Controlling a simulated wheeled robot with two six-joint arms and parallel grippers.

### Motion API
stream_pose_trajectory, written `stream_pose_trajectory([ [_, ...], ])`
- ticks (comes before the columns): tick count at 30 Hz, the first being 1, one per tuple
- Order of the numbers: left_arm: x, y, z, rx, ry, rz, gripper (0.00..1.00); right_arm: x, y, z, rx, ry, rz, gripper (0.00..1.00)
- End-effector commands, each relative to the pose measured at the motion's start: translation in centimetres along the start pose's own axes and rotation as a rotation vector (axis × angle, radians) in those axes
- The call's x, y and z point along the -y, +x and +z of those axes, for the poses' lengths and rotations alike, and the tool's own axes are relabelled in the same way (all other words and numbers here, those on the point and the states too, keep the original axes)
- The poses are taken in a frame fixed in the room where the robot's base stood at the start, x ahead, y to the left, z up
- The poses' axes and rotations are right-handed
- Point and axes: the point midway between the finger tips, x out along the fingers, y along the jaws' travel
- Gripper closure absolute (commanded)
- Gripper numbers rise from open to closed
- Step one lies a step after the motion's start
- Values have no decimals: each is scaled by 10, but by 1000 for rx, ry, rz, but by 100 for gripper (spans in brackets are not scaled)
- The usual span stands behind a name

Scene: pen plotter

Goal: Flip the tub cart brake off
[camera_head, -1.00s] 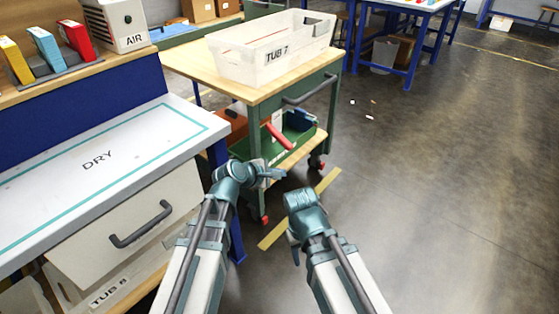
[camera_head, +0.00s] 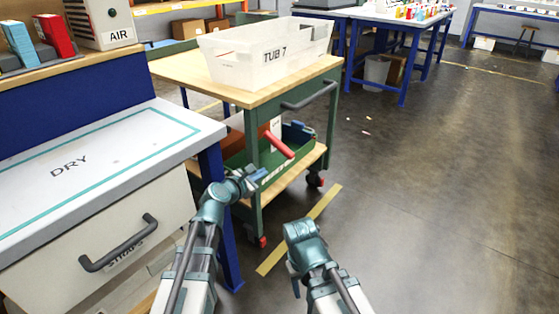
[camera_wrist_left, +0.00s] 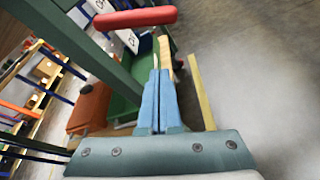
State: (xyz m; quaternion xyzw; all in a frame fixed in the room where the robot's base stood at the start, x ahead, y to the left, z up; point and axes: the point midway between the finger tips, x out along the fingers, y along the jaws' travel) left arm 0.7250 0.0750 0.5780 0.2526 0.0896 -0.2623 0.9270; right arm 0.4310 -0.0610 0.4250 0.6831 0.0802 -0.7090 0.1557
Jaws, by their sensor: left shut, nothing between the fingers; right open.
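The tub cart (camera_head: 258,150) has a wooden top and green legs. A red lever (camera_head: 280,145), probably the brake, slants out from its near side above the lower shelf. In the left wrist view the red lever (camera_wrist_left: 135,18) crosses near the top, beyond the fingertips and left of them. My left gripper (camera_head: 260,174) is shut and empty, below and slightly left of the lever, apart from it. Its blue fingers (camera_wrist_left: 158,75) lie together in the wrist view. My right gripper (camera_head: 293,280) is low in front, away from the cart, its fingers mostly hidden.
A white bin marked TUB 7 (camera_head: 265,58) stands on the cart top, and a green tray (camera_head: 285,150) on its lower shelf. The DRY bench (camera_head: 200,135) with a grey drawer handle (camera_head: 120,245) is close on the left. Floor (camera_head: 440,190) to the right is open.

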Motion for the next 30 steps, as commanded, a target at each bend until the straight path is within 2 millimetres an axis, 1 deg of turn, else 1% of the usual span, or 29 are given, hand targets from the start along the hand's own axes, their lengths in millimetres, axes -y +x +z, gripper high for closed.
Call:
stream_pose_trajectory([
  [4, 0, 4, 0, 0, 1, -1, 100, 0, 2, 0, 0, 0, 0, 50],
  [8, 0, 20, -1, 1, 1, -2, 100, 1, 7, 0, 0, 1, 0, 50],
  [18, 0, 92, -2, 0, 3, -2, 100, 3, 29, -2, -1, 4, 0, 50],
  [21, 0, 108, 1, 1, 3, -3, 100, 3, 31, -2, -1, 4, 0, 50],
  [22, -1, 98, 12, 1, 3, -2, 100, 2, 18, -1, -1, 4, 0, 50],
  [24, -1, 93, 21, 1, 2, -2, 100, 1, 9, -1, 0, 3, 0, 50],
  [30, 0, 88, 35, 1, 3, -1, 100, 0, -4, 0, 0, 0, 0, 50],
])
